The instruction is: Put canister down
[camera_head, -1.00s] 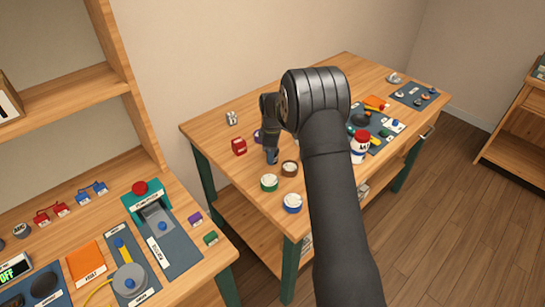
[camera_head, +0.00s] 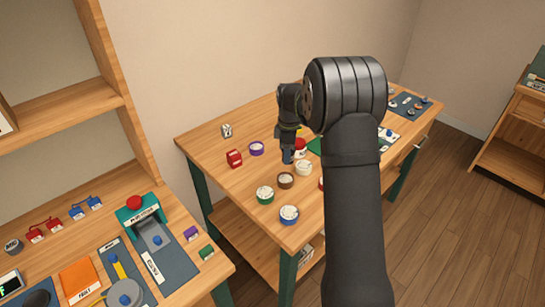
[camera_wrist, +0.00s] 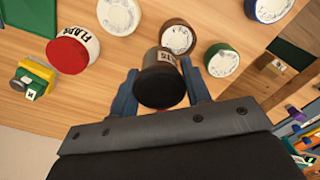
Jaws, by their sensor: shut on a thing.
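In the wrist view, a canister with a black round end (camera_wrist: 160,88) and a pale label sits between the two blue fingers of my gripper (camera_wrist: 161,92). My gripper is shut on it. In the head view, my gripper (camera_head: 288,156) points down over the far wooden table (camera_head: 215,155), beside a white-lidded jar (camera_head: 303,168) and a brown-rimmed jar (camera_head: 285,180).
Green-rimmed (camera_head: 265,194), blue-rimmed (camera_head: 289,214) and purple-rimmed (camera_head: 256,148) jars stand around. A red block (camera_head: 234,158) is to the left. A red and white jar marked FLAPS (camera_wrist: 73,48) is close by in the wrist view. Bare wood shows left of the jars.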

